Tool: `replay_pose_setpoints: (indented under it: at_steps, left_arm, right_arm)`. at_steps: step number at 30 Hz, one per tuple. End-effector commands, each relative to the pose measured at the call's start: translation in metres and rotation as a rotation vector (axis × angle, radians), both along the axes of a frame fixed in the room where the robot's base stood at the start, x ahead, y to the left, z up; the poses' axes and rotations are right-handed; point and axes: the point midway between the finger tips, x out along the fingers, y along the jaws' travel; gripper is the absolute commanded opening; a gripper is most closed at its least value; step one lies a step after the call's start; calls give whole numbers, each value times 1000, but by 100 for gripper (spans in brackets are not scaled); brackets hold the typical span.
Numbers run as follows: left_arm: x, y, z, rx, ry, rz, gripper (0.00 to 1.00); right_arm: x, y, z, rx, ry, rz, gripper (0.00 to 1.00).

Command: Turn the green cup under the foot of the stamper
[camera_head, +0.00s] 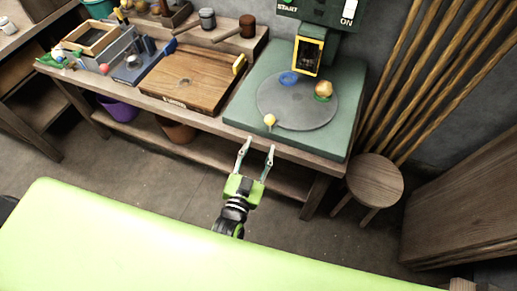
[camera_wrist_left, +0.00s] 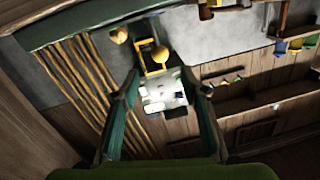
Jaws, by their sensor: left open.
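A grey round turntable (camera_head: 300,110) lies on the green base of the stamper. The green cup (camera_head: 322,98) is at the disc's right side, with a tan ball (camera_head: 325,88) in or on it. A blue ring-like cup (camera_head: 289,78) is at the disc's back, left of the stamper's yellow frame (camera_head: 308,55). The stamper's foot is not clear in the dark frame. A small yellow knob (camera_head: 270,120) stands at the disc's front-left edge. My left gripper (camera_head: 258,145) is open and empty, in front of the bench edge, short of the knob. My right gripper is not seen.
A wooden board (camera_head: 190,82) with a yellow block lies left of the base. Boxes and tools crowd the bench's far left. A round stool (camera_head: 375,180) stands at the right, near leaning wooden poles (camera_head: 440,65). The floor before the bench is clear.

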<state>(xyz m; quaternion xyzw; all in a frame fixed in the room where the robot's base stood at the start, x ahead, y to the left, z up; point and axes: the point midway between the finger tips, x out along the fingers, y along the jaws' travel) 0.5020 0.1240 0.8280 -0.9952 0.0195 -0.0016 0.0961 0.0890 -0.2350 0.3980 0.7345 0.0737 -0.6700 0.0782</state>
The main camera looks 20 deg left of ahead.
Motion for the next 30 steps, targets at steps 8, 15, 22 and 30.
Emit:
replay_pose_setpoints:
  at_steps: [8, 15, 22, 30]
  left_arm:
    - [5, 18, -8, -233, 18, 14, 0]
    - [15, 50, -15, -844, 60, 32, 0]
    - [21, 68, -13, -1440, 109, 30, 0]
    - [23, 74, -7, -1877, 165, 23, 0]
  right_arm:
    - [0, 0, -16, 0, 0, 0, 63]
    - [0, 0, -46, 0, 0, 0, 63]
    - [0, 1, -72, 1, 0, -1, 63]
    - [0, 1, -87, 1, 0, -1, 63]
